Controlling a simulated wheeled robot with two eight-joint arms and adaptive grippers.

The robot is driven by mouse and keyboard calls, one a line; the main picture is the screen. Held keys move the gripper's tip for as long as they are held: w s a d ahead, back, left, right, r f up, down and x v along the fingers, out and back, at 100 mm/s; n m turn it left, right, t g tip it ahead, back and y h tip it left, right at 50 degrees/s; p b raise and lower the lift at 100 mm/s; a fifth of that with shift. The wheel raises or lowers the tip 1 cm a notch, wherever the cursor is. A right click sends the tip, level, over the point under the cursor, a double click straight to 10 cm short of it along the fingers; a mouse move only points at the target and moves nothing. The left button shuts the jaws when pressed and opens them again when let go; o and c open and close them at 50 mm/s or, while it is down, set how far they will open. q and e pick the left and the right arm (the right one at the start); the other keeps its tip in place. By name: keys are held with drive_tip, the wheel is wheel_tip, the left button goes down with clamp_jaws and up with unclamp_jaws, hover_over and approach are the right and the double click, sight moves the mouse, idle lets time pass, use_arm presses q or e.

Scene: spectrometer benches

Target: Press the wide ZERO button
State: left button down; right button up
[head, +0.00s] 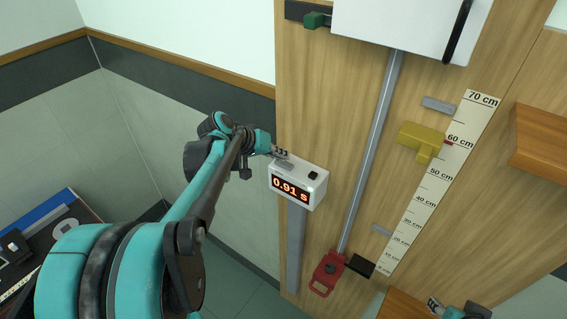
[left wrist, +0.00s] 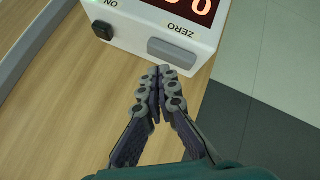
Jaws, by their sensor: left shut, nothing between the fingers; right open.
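The white timer box (head: 312,195) is mounted on the wooden board, with red digits reading 0.91 s in the head view. Its wide grey ZERO button (left wrist: 172,52) lies beside the printed word ZERO in the left wrist view. My left gripper (left wrist: 162,72) is shut and empty, its fingertips just short of the button in that picture. In the head view my left gripper (head: 280,153) is at the box's top edge and partly covers the button area. I cannot tell whether it touches. My right gripper (head: 434,304) is open at the bottom right, partly cut off.
A small black ON button (left wrist: 104,30) is on the same box. A metal rail (head: 370,150), a yellow block (head: 422,138), a centimetre scale (head: 440,180) and a red part (head: 327,273) are to its right. A cluttered dark bench (head: 45,240) is at the left.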

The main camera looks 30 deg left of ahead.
sight(282, 164)
use_arm(q)
drive_tip(key=shift+f, duration=0.35)
drive_tip(key=shift+f+b, duration=0.2)
drive_tip(key=shift+b, duration=0.2)
drive_tip(key=shift+r, duration=0.1)
drive_tip(key=shift+r+p, duration=0.5)
drive_tip(key=shift+r, duration=0.1)
drive_tip(key=shift+r+p, duration=2.15)
drive_tip(key=shift+r, duration=0.9)
drive_tip(key=shift+f, duration=0.1)
